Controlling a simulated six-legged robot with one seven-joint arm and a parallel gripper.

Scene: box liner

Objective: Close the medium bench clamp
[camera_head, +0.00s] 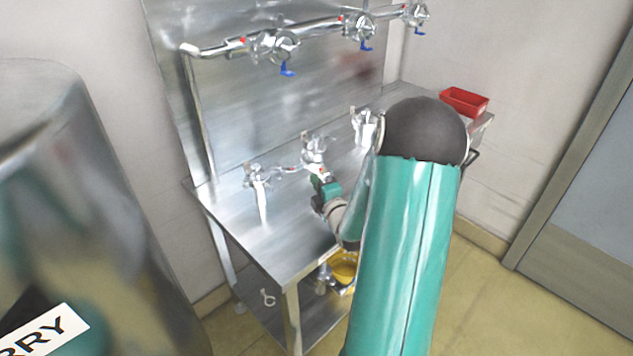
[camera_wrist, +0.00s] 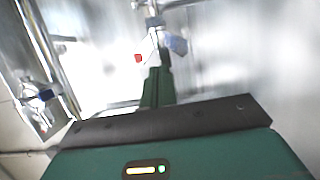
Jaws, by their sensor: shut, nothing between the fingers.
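Three metal clamp-like fixtures stand in a row along the steel bench (camera_head: 283,238): a left one (camera_head: 257,178), a middle one (camera_head: 313,148) and a right one (camera_head: 359,121). I cannot tell for certain which is the medium bench clamp. My gripper (camera_head: 318,181) is just in front of the middle fixture and partly overlaps its lower part. Touching or apart is unclear. In the wrist view my gripper (camera_wrist: 156,75) is shut and empty, with a small red part (camera_wrist: 138,58) and a blurred bluish part (camera_wrist: 177,44) near the fingertips.
A pipe (camera_head: 313,31) with several blue-handled valves runs along the steel back panel. A red tray (camera_head: 464,101) sits at the bench's far right. A yellow container (camera_head: 344,267) is on the lower shelf. A large shiny cylinder (camera_head: 70,190) fills the left foreground.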

